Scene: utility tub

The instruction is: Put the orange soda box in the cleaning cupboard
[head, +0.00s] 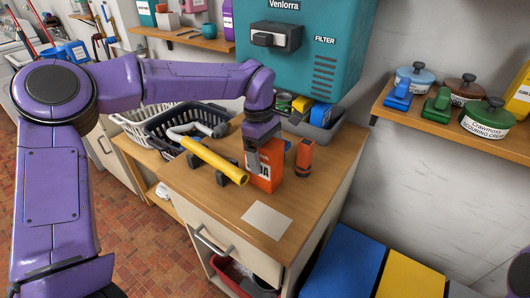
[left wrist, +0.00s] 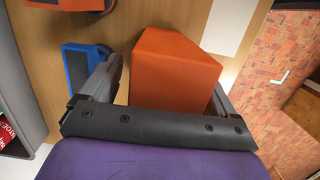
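The orange soda box (head: 265,172) stands upright on the wooden counter, with part of its white lettering showing. My left gripper (head: 262,148) is over it, pointing down. In the left wrist view the box (left wrist: 172,70) lies between the two fingers of my left gripper (left wrist: 165,85). The fingers are spread, with a narrow gap visible on the left side of the box. The cleaning cupboard is not clearly identifiable; an open compartment under the counter holds a red tub (head: 235,272). My right gripper is not in view.
A yellow roller-like tool (head: 214,160) lies left of the box, and a smaller orange item (head: 304,157) stands to its right. A pale sheet (head: 267,220) lies on the counter's front. Dark (head: 185,125) and white baskets sit behind. A shelf (head: 440,115) with lidded pots is at right.

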